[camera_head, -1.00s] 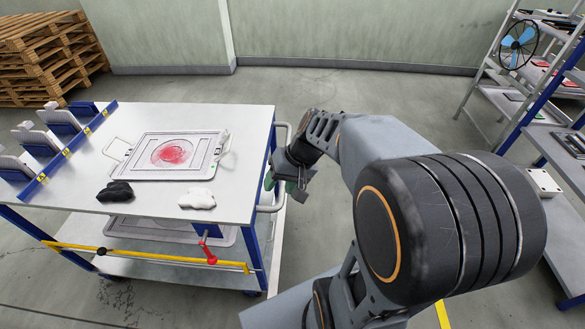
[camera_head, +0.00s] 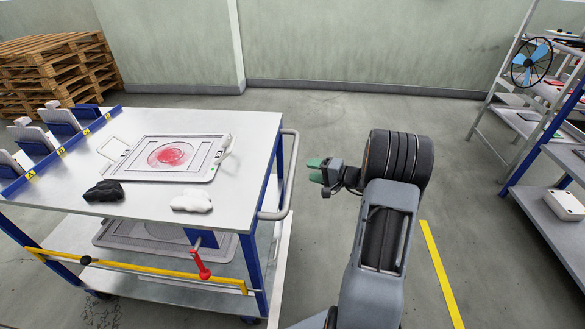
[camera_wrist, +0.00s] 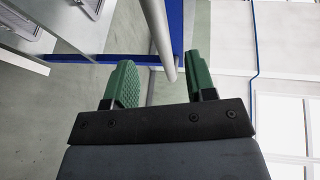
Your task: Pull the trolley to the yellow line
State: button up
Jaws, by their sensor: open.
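The trolley (camera_head: 258,128) is a white-topped cart with blue legs, at the left in the head view. Its grey handle (camera_head: 291,165) is a looped bar on the right end. My gripper (camera_head: 314,171) is open, a little to the right of the handle and apart from it. In the wrist view my gripper (camera_wrist: 162,85) shows two green fingers spread apart, with the handle bar (camera_wrist: 160,38) ahead between them and nothing held. The yellow line (camera_head: 440,275) is on the floor to the right of my arm.
A red lever (camera_head: 201,265) hangs on a yellow bar. Shelves (camera_head: 545,165) stand right, pallets (camera_head: 60,65) back left. Floor behind is clear.

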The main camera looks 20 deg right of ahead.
aim_at(292, 167)
jog(key=x, duration=0.8)
jog(key=shift+w+a, duration=0.2)
jog(key=shift+c, duration=0.3)
jog(key=shift+f, duration=0.1)
grip_shut()
